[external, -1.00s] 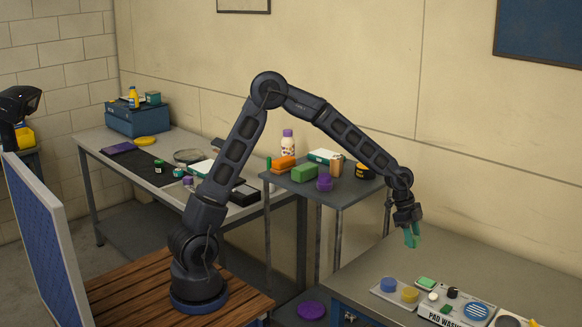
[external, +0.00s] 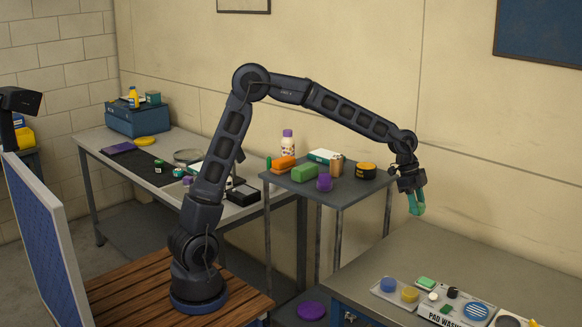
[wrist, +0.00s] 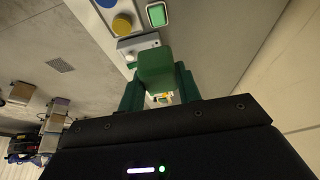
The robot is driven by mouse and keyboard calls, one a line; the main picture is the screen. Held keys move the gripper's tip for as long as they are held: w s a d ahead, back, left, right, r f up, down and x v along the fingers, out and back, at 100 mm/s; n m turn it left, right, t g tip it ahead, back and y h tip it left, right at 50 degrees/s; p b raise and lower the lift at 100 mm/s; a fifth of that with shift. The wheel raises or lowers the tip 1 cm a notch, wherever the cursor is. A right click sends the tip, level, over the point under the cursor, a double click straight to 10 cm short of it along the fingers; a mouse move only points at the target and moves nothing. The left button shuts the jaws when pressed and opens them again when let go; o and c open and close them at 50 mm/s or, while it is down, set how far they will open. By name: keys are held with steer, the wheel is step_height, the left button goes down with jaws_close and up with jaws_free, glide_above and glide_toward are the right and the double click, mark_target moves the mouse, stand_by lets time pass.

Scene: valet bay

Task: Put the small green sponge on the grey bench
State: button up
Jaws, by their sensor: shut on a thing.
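My gripper (external: 417,209) hangs in the air above the far edge of the grey bench (external: 450,251), apart from its top. In the wrist view, my gripper (wrist: 160,92) is shut on a small green sponge (wrist: 156,68), a plain block between the green fingers. In the external view the fingers mostly hide the sponge. A larger green block (external: 305,173) lies on the grey side table, apart from my gripper.
Along the bench front stand a tray with a blue pot (external: 388,285), a yellow pot (external: 410,294) and a green pad (external: 426,283), and a pad washer (external: 446,314). The bench top behind them is clear. The side table (external: 350,190) holds several items.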

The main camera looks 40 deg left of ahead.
mark_target(418, 203)
step_height(418, 203, up, 8)
steer(key=shift+r, duration=0.1)
steer(key=w+a+f+n+t+y, duration=0.15)
steer(key=w+a+n, duration=0.35)
steer(key=w+a, duration=0.9)
steer(key=w+a+n+t, duration=0.2)
steer(key=w+a+n, duration=0.3)
steer(key=w+a, duration=0.85)
steer(key=w+a+n+y, duration=0.25)
steer(key=a+n, duration=0.45)
steer(key=a, duration=2.2)
steer(key=s+a+r+n+y, duration=0.15)
steer(key=s+a+n, duration=0.3)
steer(key=a, duration=1.55)
steer(key=s+a+f+n+y, duration=0.1)
steer(key=s+a+n+y, duration=0.3)
steer(key=a, duration=1.6)
steer(key=shift+n+h, duration=0.75)
steer(key=shift+h, duration=0.2)
steer(key=f, duration=3)
steer(key=shift+w+a+f, duration=0.2)
steer(key=shift+a+f, duration=0.05)
steer(key=shift+a, duration=0.05)
steer(key=shift+f, duration=0.15)
